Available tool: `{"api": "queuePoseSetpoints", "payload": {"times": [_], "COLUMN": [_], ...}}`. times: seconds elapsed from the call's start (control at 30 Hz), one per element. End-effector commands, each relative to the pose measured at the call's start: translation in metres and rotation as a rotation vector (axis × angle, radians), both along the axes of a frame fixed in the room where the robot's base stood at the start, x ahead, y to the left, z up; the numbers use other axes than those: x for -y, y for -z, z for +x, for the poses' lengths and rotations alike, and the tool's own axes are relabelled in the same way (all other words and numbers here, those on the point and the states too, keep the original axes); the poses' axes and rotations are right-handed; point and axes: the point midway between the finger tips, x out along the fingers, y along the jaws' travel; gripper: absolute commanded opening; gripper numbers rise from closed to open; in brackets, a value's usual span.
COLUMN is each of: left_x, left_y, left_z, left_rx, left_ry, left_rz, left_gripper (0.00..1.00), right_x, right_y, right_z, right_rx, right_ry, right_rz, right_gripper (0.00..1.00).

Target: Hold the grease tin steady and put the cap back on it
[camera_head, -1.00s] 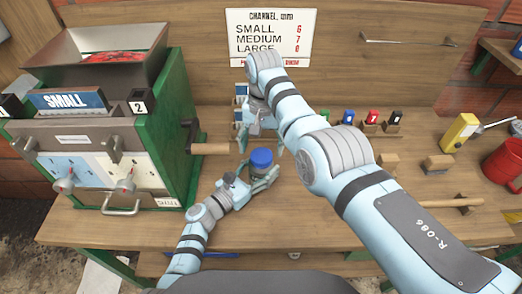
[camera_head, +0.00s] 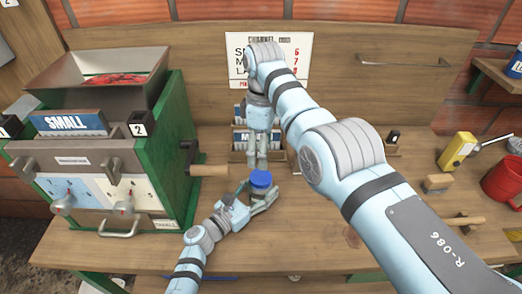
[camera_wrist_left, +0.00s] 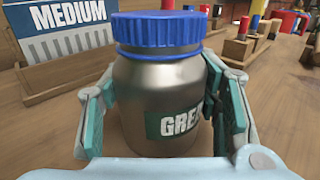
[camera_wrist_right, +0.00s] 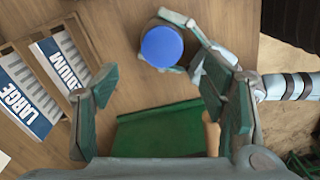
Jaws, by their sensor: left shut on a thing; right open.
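The grease tin (camera_wrist_left: 160,90) is a grey metal jar with a green label. It stands upright over the bench, and a ribbed blue cap (camera_wrist_left: 160,32) sits level on its mouth; how tight it is cannot be seen. The cap shows in the head view (camera_head: 260,179) and the right wrist view (camera_wrist_right: 162,47). My left gripper (camera_head: 262,196) is shut around the tin's body, one finger on each side. My right gripper (camera_head: 257,160) is open and empty, pointing down just behind the tin. In the right wrist view the cap lies beyond its fingertips, apart from them.
A green machine with a hopper (camera_head: 110,70) and a wooden handle (camera_head: 209,170) stands at the left. Boxes of labelled cards (camera_head: 242,138) stand behind the right gripper. A yellow tin (camera_head: 457,151) and red mug (camera_head: 503,183) are at the right. My right arm hides part of the bench.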

Motion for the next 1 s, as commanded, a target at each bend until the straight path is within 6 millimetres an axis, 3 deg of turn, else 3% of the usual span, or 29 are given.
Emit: {"api": "queuePoseSetpoints", "payload": {"times": [0.1,0.27,0.67,1.0], "left_x": [0.000,0.000,0.000,0.000], "left_y": [0.001,0.001,0.001,0.000], "left_z": [0.000,0.000,0.000,0.000], "left_rx": [-0.001,-0.001,-0.001,-0.001], "left_ry": [0.000,0.000,0.000,0.000], "left_rz": [0.001,0.001,0.001,0.001], "left_gripper": [0.00,0.00,0.00,0.00], "right_x": [-0.002,-0.003,-0.004,-0.004], "right_y": [0.010,0.010,0.012,0.062], "right_z": [-0.004,-0.002,-0.002,-0.004], "right_rx": [-0.013,0.002,0.003,0.004], "right_ry": [-0.380,-0.639,-0.669,-0.668], "right_rz": [0.019,0.030,0.031,0.032], "right_gripper": [0.66,0.66,0.66,0.66]}}
